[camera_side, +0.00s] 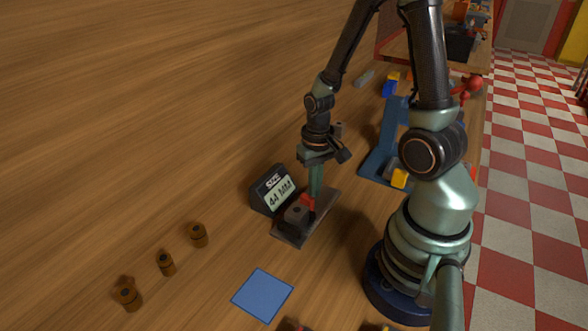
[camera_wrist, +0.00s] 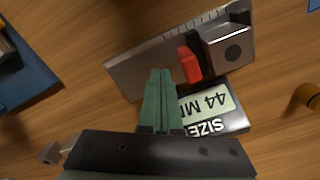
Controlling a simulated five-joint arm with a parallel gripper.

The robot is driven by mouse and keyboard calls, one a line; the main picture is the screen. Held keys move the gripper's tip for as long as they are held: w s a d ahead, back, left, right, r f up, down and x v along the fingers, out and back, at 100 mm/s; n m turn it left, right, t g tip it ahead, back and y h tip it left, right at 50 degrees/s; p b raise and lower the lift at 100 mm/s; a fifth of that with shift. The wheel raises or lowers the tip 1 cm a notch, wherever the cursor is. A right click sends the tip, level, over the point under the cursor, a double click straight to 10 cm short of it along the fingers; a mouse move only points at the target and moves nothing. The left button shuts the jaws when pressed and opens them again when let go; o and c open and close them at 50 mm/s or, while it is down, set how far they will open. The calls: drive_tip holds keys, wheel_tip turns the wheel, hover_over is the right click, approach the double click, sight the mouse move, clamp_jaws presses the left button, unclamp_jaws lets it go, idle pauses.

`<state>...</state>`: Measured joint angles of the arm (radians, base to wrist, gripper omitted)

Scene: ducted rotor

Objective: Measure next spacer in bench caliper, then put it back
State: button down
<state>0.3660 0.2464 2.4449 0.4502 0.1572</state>
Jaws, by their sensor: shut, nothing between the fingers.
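The bench caliper (camera_side: 318,222) is a grey bar with a grey end block (camera_side: 296,214) and a red slider (camera_side: 308,202). In the wrist view the red slider (camera_wrist: 189,64) sits close beside the end block (camera_wrist: 230,48), and I see no spacer between them. The display (camera_side: 273,190) reads "SIZE 44 MM". Three brown spacers stand upright on the table at the left: a near one (camera_side: 128,294), a middle one (camera_side: 166,263) and a far one (camera_side: 198,234). My gripper (camera_side: 313,196) is shut and empty, pointing down over the caliper bar beside the red slider.
A blue square mat (camera_side: 262,294) lies bare in front of the caliper. A blue stand (camera_side: 385,150) with yellow parts is behind, right of the caliper. Blue and yellow blocks (camera_side: 390,85) lie farther back. The table left of the spacers is clear.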

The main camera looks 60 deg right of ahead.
wheel_tip(320, 180, up, 7)
idle(0.8)
drive_tip(key=w+a+r+n+t, duration=0.1)
drive_tip(key=a+r+n+t, duration=0.1)
drive_tip(key=a+r, duration=0.3)
drive_tip(key=w+a+r+n+t, duration=0.1)
drive_tip(key=a+r+n+t, duration=0.2)
drive_tip(key=r, duration=0.6)
drive_tip(key=shift+w+a+r+n+t, duration=0.25)
drive_tip(key=shift+a+r+n, duration=0.2)
drive_tip(key=shift+a, duration=0.55)
